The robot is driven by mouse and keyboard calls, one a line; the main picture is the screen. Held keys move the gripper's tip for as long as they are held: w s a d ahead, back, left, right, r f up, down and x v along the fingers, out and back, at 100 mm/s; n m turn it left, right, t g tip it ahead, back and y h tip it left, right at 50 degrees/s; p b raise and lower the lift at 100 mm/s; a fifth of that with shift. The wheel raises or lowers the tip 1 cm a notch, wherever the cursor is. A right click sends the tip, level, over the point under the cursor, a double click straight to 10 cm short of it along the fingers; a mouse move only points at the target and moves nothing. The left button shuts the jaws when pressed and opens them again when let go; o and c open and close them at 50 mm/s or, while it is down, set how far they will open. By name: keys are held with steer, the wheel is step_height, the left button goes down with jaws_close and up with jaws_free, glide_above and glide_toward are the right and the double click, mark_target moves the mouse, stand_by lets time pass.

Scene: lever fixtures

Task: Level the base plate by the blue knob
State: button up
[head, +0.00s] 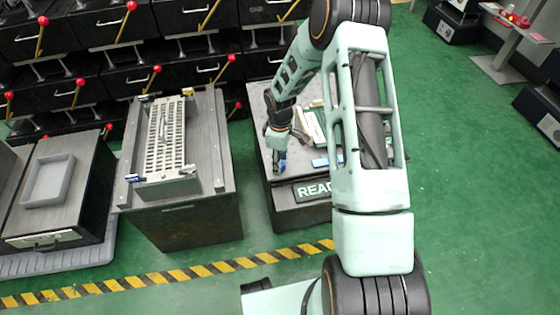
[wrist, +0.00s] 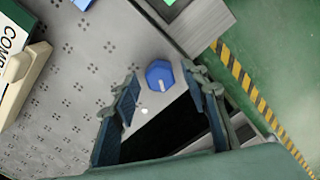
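A faceted blue knob (wrist: 160,75) with a pale pointer mark sits near the corner of a grey plate (wrist: 85,75) with clusters of small holes in the wrist view. My gripper (wrist: 160,92) is open and empty, its dark blue pads on either side of the knob's near side. I cannot tell how high the tips are above it. In the head view my gripper (head: 279,160) hangs over the left front of the bench (head: 290,215) with the READ sign; its fingers hide that corner. Whether the plate is tilted cannot be told.
A blue object (head: 320,162) and pale blocks (head: 312,130) lie on the bench. A cream block (wrist: 25,80) and lettered panel (wrist: 14,45) show in the wrist view. Left stands a bench with a slotted grid (head: 166,135). Green floor (head: 470,220) is free at right.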

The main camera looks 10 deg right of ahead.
step_height(320, 180, up, 12)
stand_by(0.7)
stand_by(0.4)
